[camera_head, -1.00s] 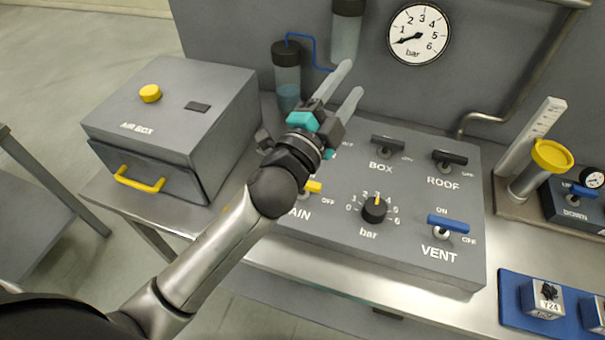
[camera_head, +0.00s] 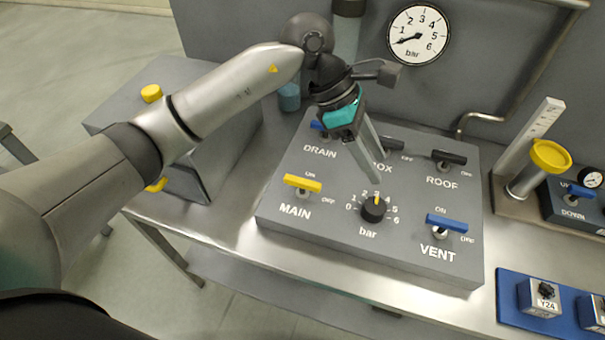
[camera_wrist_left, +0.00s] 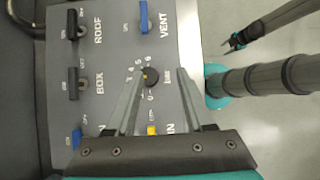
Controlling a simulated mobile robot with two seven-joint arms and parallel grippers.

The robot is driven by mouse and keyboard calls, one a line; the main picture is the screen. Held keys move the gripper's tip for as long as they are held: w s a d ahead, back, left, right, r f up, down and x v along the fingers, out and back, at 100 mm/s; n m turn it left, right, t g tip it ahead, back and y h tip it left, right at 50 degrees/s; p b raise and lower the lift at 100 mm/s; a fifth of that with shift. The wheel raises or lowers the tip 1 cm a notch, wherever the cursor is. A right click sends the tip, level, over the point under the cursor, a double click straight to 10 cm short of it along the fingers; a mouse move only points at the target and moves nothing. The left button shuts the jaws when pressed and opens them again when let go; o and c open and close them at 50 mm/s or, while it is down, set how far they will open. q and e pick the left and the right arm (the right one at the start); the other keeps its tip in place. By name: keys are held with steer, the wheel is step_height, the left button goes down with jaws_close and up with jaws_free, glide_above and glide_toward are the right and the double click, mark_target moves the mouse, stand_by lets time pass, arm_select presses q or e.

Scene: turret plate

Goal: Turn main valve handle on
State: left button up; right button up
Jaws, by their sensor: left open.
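The main valve handle (camera_head: 302,183) is a yellow lever above the MAIN label on the grey control panel (camera_head: 345,225), lying crosswise between ON and OFF, its right end towards OFF. In the left wrist view a yellow bit of the handle (camera_wrist_left: 151,129) shows between my finger bases, partly hidden. My left gripper (camera_head: 378,162) is open and empty, pointing down above the panel, right of and behind the handle, apart from it. It also shows in the left wrist view (camera_wrist_left: 159,78). A dark arm end, seemingly my right gripper (camera_wrist_left: 233,42), is too small to read.
The black bar knob (camera_head: 373,209) sits right of the main handle. Blue VENT (camera_head: 447,223) and dark ROOF (camera_head: 449,158) levers stand further right. The drain and box levers are partly hidden by my gripper. The grey air box (camera_head: 205,110) stands left.

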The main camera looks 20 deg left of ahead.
mark_target(303, 181)
arm_select(q)
steer(key=w+a+y, duration=0.3)
steer(key=a+y, duration=0.4)
steer(key=a, duration=0.6)
steer(key=shift+t, duration=0.3)
steer(key=f+p, duration=0.1)
steer(key=f, duration=1.3)
steer(key=shift+w+f, duration=0.15)
steer(key=shift+w, duration=0.05)
jaws_close()
